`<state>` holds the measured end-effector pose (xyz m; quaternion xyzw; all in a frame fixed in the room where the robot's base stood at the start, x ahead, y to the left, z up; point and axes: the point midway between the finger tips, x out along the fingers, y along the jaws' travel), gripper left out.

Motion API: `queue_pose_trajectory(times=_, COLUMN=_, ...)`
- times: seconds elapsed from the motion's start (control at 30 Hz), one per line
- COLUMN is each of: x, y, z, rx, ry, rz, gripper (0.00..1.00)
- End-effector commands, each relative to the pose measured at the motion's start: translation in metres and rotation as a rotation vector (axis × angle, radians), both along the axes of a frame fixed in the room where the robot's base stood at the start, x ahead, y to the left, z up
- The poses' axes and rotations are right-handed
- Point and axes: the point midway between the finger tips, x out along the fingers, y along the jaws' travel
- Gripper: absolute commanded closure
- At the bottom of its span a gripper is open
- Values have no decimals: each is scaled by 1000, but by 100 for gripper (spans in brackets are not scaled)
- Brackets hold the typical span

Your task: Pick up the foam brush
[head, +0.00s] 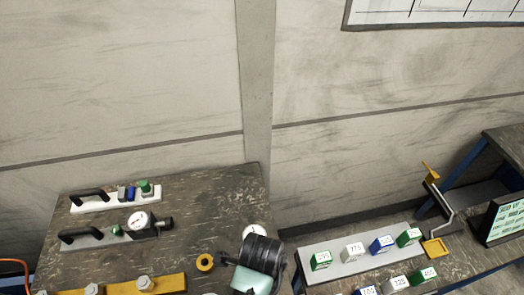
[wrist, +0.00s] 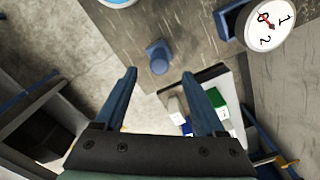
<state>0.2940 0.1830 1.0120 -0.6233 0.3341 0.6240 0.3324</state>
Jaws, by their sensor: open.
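I cannot pick out a foam brush with certainty in either view. In the wrist view my gripper (wrist: 159,73) is open, its two blue fingers apart with nothing between them. A small blue round-ended piece (wrist: 158,60) shows beyond the fingertips, by the edge of a worn table; I cannot tell what it is. In the head view a bent grey rod with yellow ends (head: 446,206) is by the right table; its kind is unclear. My dark wrist covers part of the left table's front right corner.
The worn left table (head: 205,190) holds handled plates, a dial gauge (head: 138,220), a yellow ring (head: 205,262) and a yellow bar (head: 120,286). On the right, a grey tray (head: 335,271) carries several small labelled boxes. A white dial (wrist: 269,22) shows top right in the wrist view.

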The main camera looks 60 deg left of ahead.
Motion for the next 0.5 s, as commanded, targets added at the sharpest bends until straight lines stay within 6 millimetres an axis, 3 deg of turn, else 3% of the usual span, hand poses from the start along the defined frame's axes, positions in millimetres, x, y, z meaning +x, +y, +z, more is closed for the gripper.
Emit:
queue_pose_trajectory(times=0.23, x=-1, y=-2, z=-16, rx=-1, ry=2, rz=1, gripper=28)
queue_pose_trajectory(times=0.5, x=-1, y=-4, z=-52, rx=0, ry=0, rz=1, gripper=28)
